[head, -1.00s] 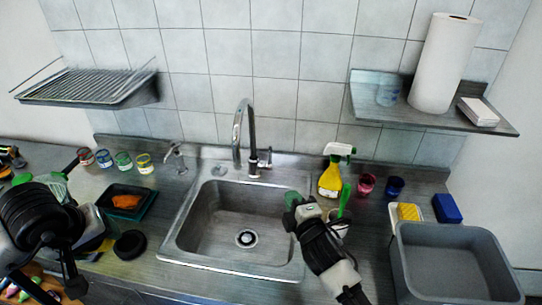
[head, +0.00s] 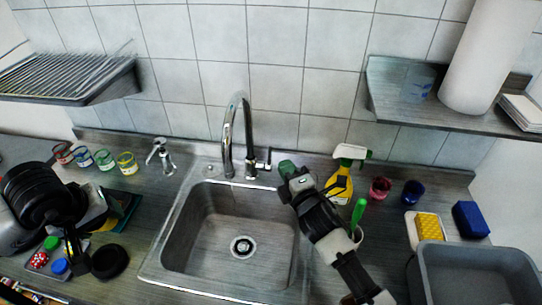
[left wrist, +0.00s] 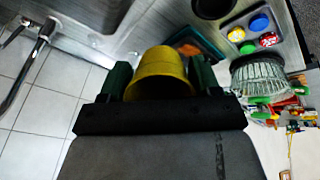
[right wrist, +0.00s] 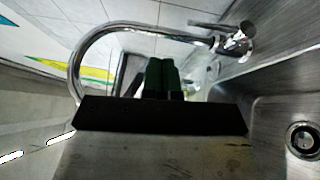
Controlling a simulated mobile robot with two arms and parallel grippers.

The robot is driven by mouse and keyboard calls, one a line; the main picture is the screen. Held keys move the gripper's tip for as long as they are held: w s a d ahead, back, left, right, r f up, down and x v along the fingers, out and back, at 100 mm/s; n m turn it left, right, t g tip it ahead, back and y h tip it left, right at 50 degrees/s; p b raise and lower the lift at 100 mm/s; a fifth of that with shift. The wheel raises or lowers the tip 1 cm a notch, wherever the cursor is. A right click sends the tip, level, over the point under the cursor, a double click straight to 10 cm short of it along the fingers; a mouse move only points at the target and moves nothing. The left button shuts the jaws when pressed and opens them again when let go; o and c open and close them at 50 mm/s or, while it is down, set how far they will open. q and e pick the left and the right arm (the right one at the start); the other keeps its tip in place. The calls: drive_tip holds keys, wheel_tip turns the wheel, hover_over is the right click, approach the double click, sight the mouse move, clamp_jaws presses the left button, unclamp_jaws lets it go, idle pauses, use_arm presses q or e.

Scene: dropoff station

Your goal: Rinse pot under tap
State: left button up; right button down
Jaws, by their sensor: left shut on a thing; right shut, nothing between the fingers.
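My left gripper (left wrist: 161,78) is shut on a yellow pot (left wrist: 163,62), seen in the left wrist view with a green finger on each side. In the head view my left wrist is at the left edge and hides the pot. My right gripper (head: 287,169) is shut and empty, its green fingertips just right of the tap's lever (head: 264,164). The chrome tap (head: 228,140) arches over the sink (head: 190,235); no water shows.
Several small coloured pots (head: 104,159) stand at the back left by a soap dispenser (head: 161,155). A yellow spray bottle (head: 340,185), red cup (head: 380,188), blue cup (head: 413,192), sponge (head: 428,226) and grey tub (head: 430,285) are on the right. The basin is empty.

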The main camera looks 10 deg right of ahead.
drive_tip(key=b, duration=0.6)
approach(271, 149)
use_arm(q)
wheel_tip(271, 149, down, 10)
drive_tip(key=b, duration=0.3)
drive_tip(key=shift+w+r, duration=0.15)
drive_tip(key=shift+r, duration=0.05)
use_arm(e)
drive_tip(key=a+x, duration=0.1)
drive_tip(key=x, duration=0.6)
drive_tip(key=shift+w+a+f, duration=0.2)
drive_tip(key=shift+w+f, duration=0.05)
drive_tip(key=shift+f, duration=0.3)
drive_tip(key=w+d+r+g+p, duration=0.1)
drive_tip(key=p, duration=0.3)
drive_tip(key=shift+w+r+m, duration=0.15)
drive_tip(key=shift+w+m, duration=0.05)
drive_tip(key=shift+m, duration=0.2)
use_arm(q)
drive_tip(key=r, duration=0.5)
drive_tip(key=shift+s+p, duration=0.25)
drive_tip(key=shift+p, duration=0.1)
